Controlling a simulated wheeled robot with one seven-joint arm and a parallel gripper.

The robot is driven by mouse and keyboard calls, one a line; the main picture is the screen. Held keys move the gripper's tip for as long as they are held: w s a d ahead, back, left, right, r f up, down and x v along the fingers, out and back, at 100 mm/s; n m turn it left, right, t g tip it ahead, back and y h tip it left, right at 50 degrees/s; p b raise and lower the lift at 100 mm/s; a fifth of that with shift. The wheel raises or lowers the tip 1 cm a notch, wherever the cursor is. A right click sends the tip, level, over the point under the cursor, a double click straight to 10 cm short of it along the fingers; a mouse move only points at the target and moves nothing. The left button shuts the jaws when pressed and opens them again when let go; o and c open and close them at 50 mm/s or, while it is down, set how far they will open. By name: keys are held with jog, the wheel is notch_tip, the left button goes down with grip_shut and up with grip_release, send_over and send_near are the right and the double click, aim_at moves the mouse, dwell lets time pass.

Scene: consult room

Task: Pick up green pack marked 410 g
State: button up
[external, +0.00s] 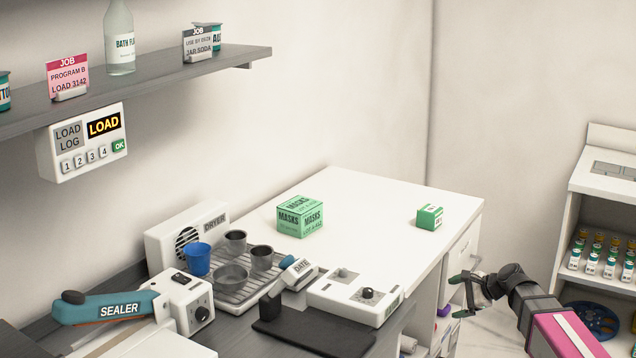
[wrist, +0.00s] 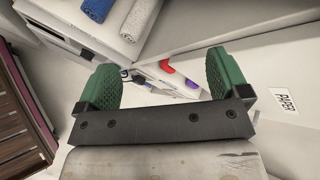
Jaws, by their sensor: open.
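A small green box (external: 429,217) with a white label stands on the white counter near its right edge in the external view. Its print is too small to read. A larger green box marked MASKS (external: 301,217) stands further left on the same counter. My gripper (external: 470,283) is off the counter's right side, lower than its top and apart from the small green box. In the wrist view my gripper (wrist: 165,85) shows two green fingers spread wide with nothing between them. Neither green box shows in the wrist view.
The white counter (external: 375,195) is clear around the small box. A white device with a knob (external: 355,296) and a rack with cups (external: 235,275) stand to the left. Rolled cloths (wrist: 137,20) lie on a shelf under the counter. A shelf of bottles stands at right.

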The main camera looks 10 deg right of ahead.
jog(key=w+d+r+m+t+y, duration=0.1)
jog(key=w+d+r+m+t, duration=0.1)
jog(key=w+r+m, duration=0.3)
jog(key=w+d+r+m+t+y, duration=0.1)
jog(key=w+d+r+m+t, duration=0.15)
jog(key=r, duration=0.45)
jog(key=m+t+y, duration=0.1)
jog(key=m, duration=0.3)
send_near(430, 208)
jog(key=x, duration=1)
jog(key=shift+w+d+f, duration=0.1)
jog(key=shift+w+f, duration=0.05)
jog(key=shift+f, duration=0.05)
jog(key=c, duration=1.3)
